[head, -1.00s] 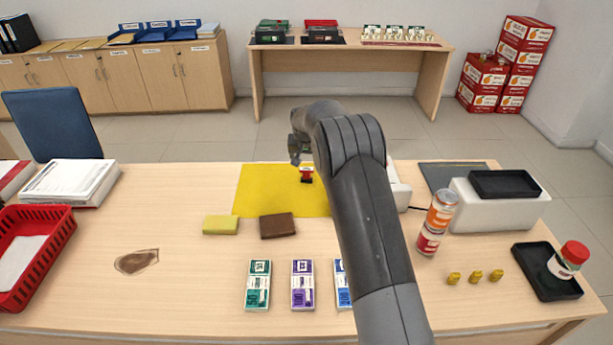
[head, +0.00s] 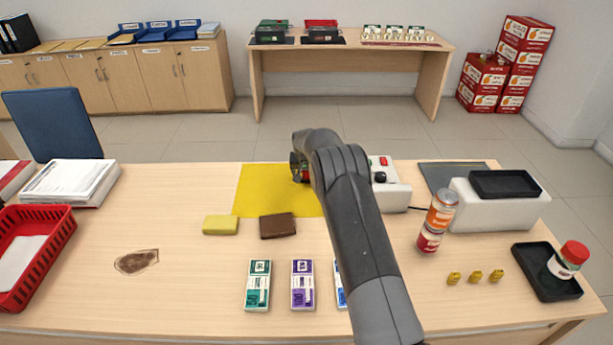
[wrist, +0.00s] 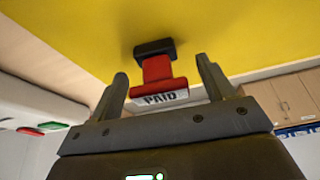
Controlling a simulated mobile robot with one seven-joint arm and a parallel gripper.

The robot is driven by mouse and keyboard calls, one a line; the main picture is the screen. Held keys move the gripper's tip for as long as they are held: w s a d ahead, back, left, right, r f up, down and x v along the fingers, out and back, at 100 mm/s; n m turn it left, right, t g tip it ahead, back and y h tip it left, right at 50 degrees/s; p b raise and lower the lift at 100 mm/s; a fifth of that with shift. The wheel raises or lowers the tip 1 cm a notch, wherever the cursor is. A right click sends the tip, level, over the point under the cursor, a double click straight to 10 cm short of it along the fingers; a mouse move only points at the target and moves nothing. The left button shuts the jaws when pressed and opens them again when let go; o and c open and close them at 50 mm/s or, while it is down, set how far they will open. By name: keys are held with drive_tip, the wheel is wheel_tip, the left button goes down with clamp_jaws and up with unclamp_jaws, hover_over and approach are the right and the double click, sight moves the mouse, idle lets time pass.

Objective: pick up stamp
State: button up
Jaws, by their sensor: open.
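The stamp (wrist: 158,72) shows in the wrist view, with a red body, a black end against the yellow mat (wrist: 90,30) and a white label reading "PAID". My gripper (wrist: 160,85) is open, with one finger on each side of the stamp. The label end lies between the fingers, and gaps show on both sides. In the head view my gripper (head: 300,168) is over the yellow mat (head: 262,195), and my arm hides most of the stamp.
A yellow sponge (head: 220,225) and a brown block (head: 278,226) lie in front of the mat. A white device (head: 392,195) stands right of my arm. Banknote bundles (head: 258,285) lie nearer. The counter's left middle is mostly clear.

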drive_tip(key=shift+w+f, duration=0.15)
drive_tip(key=shift+f, duration=0.2)
drive_tip(key=c, duration=1.1)
drive_tip(key=shift+o, duration=0.2)
